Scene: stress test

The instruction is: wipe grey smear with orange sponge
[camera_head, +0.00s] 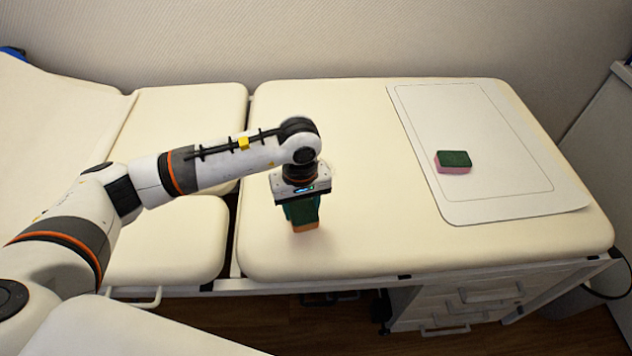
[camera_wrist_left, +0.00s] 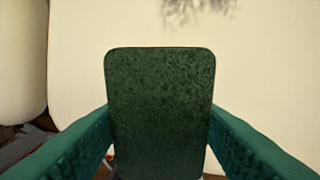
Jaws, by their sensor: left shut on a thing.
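My left gripper (camera_head: 302,210) is shut on the orange sponge (camera_head: 306,227), over the near left part of the cream padded top (camera_head: 380,235). The sponge's orange part shows below the fingers. In the left wrist view its dark green face (camera_wrist_left: 160,100) fills the middle between my two green fingers. A grey smear (camera_wrist_left: 192,9) shows on the cream surface at the top edge of that view, apart from the sponge and partly cut off. I cannot make out the smear in the head view. Whether the sponge touches the surface is unclear. My right gripper is not in view.
A pink sponge with a dark green top (camera_head: 453,162) lies on a white mat (camera_head: 490,207) at the right. Gaps separate the padded sections on the left. Drawers (camera_head: 470,305) stand below the near edge. The cream surface between my gripper and the mat is clear.

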